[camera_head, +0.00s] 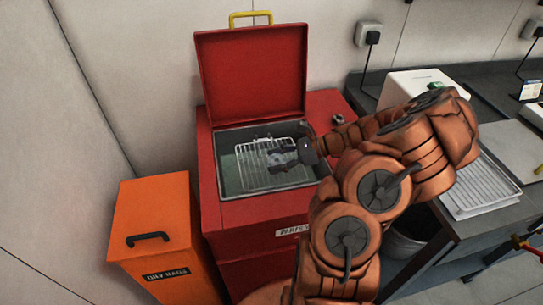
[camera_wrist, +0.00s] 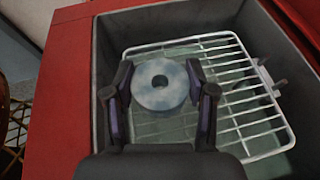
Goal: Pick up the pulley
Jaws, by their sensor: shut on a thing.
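The pulley (camera_wrist: 160,86) is a pale grey-blue disc with a round hole in its middle, seen from above in the wrist view. My gripper (camera_wrist: 159,76) is shut on it, with one dark finger at its left side and one at its right. In the head view my gripper (camera_head: 279,158) is over the basin of the red parts washer (camera_head: 228,213). Its fingers partly hide the pulley there. A white wire rack (camera_wrist: 262,128) lies below the pulley; I cannot tell how large the gap is.
The washer's red lid (camera_head: 252,70) stands open behind the basin. The basin's dark walls (camera_wrist: 97,60) surround the rack. An orange bin (camera_head: 150,205) marked for rags stands to the left. On the right, a dark bench carries a wire tray (camera_head: 482,186) and a white box (camera_head: 405,86).

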